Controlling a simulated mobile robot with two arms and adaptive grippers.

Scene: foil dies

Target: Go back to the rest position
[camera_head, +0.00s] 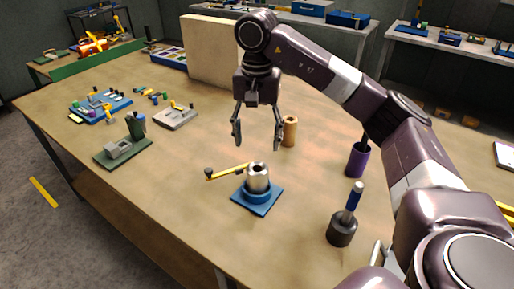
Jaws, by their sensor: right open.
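My right gripper (257,138) hangs open and empty above the table (180,207), its two fingers pointing down. It is above and behind a silver cylinder (258,177) that stands in a blue ring on a blue square base (257,200). A yellow bar with a dark knob (228,172) reaches out to the left of the cylinder. A tan cylinder (290,131) stands just right of the right fingertip; I see no contact. My left gripper is not in view.
A purple cup (357,160) and a dark round block with a blue-handled tool (342,229) stand at the right. A green fixture (122,151), a grey plate (175,117) and a blue tray (101,106) lie at the left. A beige upright panel (210,50) stands behind.

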